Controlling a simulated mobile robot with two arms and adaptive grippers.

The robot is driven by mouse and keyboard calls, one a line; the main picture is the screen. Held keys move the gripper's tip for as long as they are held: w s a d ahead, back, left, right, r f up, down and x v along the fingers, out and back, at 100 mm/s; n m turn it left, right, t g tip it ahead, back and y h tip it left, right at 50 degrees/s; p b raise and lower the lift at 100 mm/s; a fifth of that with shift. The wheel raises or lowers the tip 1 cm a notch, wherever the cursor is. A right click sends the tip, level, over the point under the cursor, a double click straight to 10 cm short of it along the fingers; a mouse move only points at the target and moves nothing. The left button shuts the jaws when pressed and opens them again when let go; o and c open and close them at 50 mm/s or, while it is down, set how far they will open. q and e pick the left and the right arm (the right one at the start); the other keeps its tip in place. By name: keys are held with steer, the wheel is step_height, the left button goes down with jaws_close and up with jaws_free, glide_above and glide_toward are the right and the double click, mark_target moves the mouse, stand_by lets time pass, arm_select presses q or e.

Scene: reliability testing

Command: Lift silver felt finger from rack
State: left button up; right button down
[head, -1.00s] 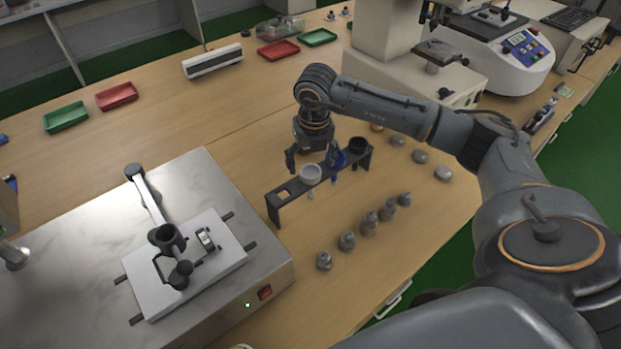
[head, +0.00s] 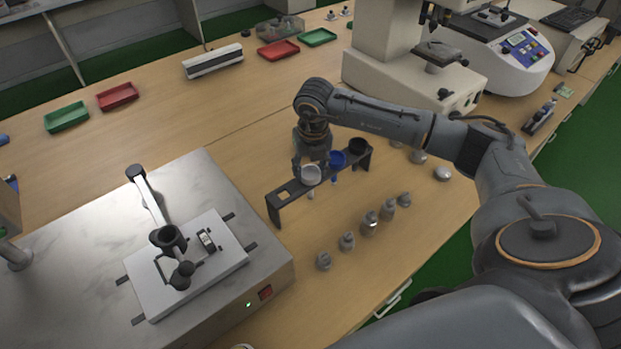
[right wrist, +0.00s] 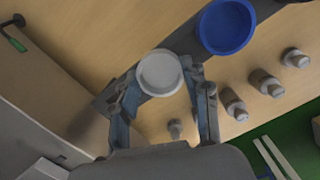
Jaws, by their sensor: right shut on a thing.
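The silver felt finger (head: 311,175) has a pale round cup-like top and sits in the dark rack (head: 277,206), beside an empty square slot. My right gripper (head: 311,167) is at the finger, coming from above and behind it. In the right wrist view, the gripper's two fingers (right wrist: 165,95) are shut on the silver finger (right wrist: 160,74), one on each side. Whether it has left its slot cannot be told. A blue finger (head: 337,159) and a black one (head: 358,146) stand in the rack to its right. My left gripper is not in view.
Several grey metal weights (head: 370,223) stand in a row in front of the rack. A metal-topped machine (head: 215,180) with a white plate and lever arm is at left. A microscope-like instrument (head: 385,75) stands behind my right arm.

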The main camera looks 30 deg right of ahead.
step_height(320, 180, up, 18)
steer(key=b, duration=0.1)
steer(key=shift+b, duration=0.4)
steer(key=shift+f, duration=0.15)
stand_by(0.3)
steer(key=b, duration=0.5)
glide_above(311, 177)
steer(key=shift+f, duration=3.9)
